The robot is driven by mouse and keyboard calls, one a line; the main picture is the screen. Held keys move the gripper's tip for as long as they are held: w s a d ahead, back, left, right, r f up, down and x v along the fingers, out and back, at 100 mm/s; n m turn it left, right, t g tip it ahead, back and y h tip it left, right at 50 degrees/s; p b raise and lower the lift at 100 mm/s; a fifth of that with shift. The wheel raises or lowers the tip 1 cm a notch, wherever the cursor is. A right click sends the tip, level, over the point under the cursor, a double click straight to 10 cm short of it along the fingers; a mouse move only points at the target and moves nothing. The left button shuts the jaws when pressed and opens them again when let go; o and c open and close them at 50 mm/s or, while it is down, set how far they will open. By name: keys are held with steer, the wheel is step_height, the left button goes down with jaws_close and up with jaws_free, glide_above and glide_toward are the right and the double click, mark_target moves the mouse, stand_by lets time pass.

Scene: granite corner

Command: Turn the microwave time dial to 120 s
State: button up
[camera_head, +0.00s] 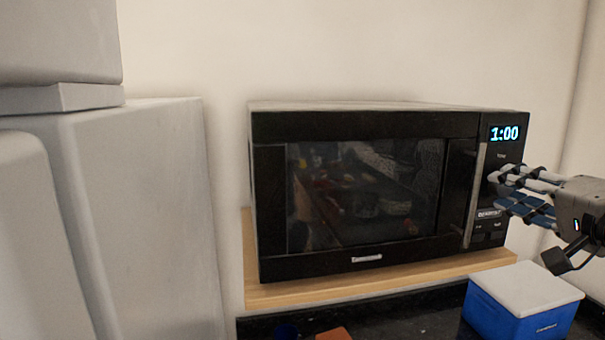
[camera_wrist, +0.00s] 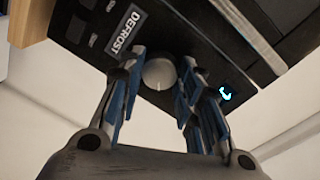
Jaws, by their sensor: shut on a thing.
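The black microwave (camera_head: 360,122) stands with its door shut on a wooden shelf board. Its display (camera_head: 504,133) reads 1:00. The round, light grey time dial (camera_wrist: 159,73) sits on the control panel, between the display and the DEFROST label (camera_wrist: 126,33) in the wrist view. My gripper (camera_wrist: 160,82) is at the panel with its two fingers on either side of the dial, shut on it. In the head view my gripper (camera_head: 499,188) comes in from the right and hides the dial.
A blue box with a white lid (camera_head: 525,289) stands on the dark counter below my gripper. The wooden board (camera_head: 385,282) juts out under the microwave. Large grey cabinet-like forms (camera_head: 145,220) fill the left side. Small blue and orange things lie at the bottom edge.

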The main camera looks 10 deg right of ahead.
steer(key=shift+d+r+m+y+p, duration=0.1)
steer(key=shift+m+y+p, duration=0.2)
steer(key=shift+m+p, duration=1.95)
steer(key=shift+m+y+p, duration=0.3)
steer(key=shift+m+p, duration=0.45)
steer(key=shift+m, duration=3)
steer(key=o, duration=1.1)
steer(key=shift+c, duration=0.2)
